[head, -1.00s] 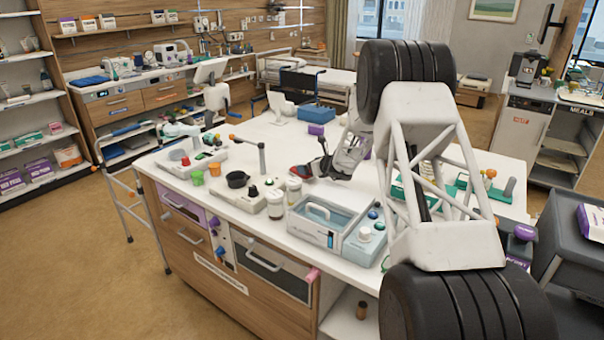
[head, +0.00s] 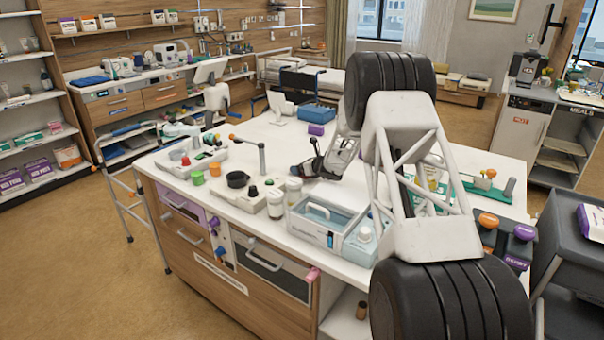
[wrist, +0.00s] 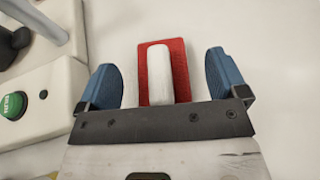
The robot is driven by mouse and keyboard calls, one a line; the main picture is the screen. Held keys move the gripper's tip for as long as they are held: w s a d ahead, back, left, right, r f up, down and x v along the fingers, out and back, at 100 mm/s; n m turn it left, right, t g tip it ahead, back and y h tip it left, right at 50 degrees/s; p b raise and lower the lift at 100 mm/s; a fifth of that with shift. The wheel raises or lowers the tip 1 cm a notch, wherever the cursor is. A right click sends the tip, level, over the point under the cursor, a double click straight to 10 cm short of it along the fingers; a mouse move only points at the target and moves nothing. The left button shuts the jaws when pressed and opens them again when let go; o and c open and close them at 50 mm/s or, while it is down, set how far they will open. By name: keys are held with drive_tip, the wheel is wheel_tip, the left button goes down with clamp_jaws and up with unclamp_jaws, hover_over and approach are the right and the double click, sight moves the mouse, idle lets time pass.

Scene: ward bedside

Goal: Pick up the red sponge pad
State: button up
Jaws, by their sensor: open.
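The red sponge pad (wrist: 181,70) lies on the white worktop in the wrist view, a flat red rectangle with a raised white grip along its middle. My gripper (wrist: 162,62) is open, with one blue finger on each side of the pad. A strip of white worktop shows between each finger and the pad, so neither seems to touch it. The gripper's dark front bar hides the pad's near end. In the head view my gripper (head: 304,171) is low over the counter, and I cannot make out the pad there.
A pale device with a green button (wrist: 13,105) stands close to the left finger in the wrist view. In the head view, lidded jars (head: 275,204) and a clear blue bin (head: 322,218) stand in front of the gripper. The worktop right of the pad is clear.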

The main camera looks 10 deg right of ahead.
drive_tip(key=shift+w+a+f, duration=0.1)
drive_tip(key=shift+w+a, duration=0.1)
drive_tip(key=shift+w, duration=0.1)
drive_tip(key=shift+c, duration=0.4)
drive_tip(key=c, duration=0.9)
wheel_tip(320, 180, up, 10)
idle(0.4)
idle(0.5)
